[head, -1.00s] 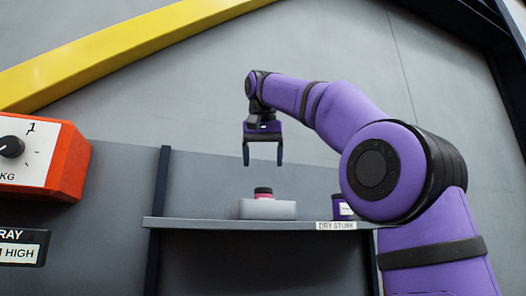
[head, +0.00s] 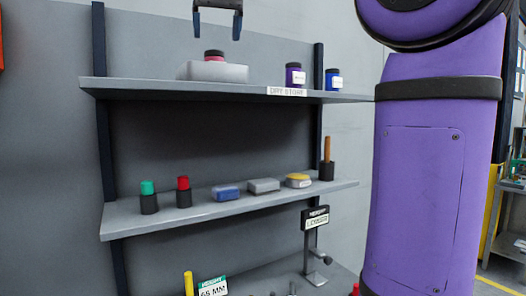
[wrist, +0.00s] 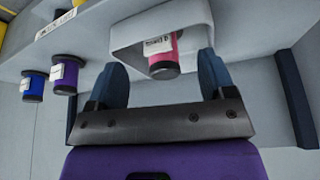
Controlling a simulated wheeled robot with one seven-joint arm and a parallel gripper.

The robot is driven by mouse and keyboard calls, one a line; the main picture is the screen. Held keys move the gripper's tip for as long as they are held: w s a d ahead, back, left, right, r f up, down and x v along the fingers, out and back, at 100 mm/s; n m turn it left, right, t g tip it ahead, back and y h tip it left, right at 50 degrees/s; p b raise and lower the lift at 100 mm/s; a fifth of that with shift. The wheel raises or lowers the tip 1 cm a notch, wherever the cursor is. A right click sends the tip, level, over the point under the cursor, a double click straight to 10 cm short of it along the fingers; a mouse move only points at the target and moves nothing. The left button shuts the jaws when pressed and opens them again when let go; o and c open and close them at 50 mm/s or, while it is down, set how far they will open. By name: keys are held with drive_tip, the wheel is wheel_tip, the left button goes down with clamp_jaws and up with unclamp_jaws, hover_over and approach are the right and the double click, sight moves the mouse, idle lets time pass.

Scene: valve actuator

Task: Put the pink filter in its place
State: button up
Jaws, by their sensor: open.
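A pink jar with a dark cap, which looks like the pink filter (head: 214,56), sits in a pale grey open box (head: 215,72) on the upper shelf. The box hides its lower part in the head view. In the wrist view the pink filter (wrist: 161,58) shows a white label and its dark end, with the pale box (wrist: 190,14) around it. My gripper (head: 217,32) is open and empty, pointing down just above the filter. In the wrist view its two dark blue fingers (wrist: 162,64) are apart, one on either side of the filter in the picture.
A purple jar (head: 295,77) and a blue jar (head: 334,80) stand right of the box on the upper shelf (head: 150,88), labelled DRY STORE. The middle shelf (head: 125,222) holds capped cylinders, small blocks and a wooden-handled tool (head: 327,160). Below stands a LOWER sign (head: 316,218).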

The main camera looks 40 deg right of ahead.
drive_tip(key=s+a+f+n, duration=0.1)
drive_tip(key=s+f, duration=0.5)
drive_tip(key=f, duration=0.6)
drive_tip(key=s+a+f+n+y, duration=0.1)
drive_tip(key=s+f, duration=0.5)
drive_tip(key=f, duration=0.7)
drive_tip(key=s+a+f+n+t+y, duration=0.1)
drive_tip(key=s+a+f+n, duration=0.1)
drive_tip(key=s+f, duration=0.5)
wheel_tip(320, 180, down, 6)
drive_tip(key=shift+n, duration=0.4)
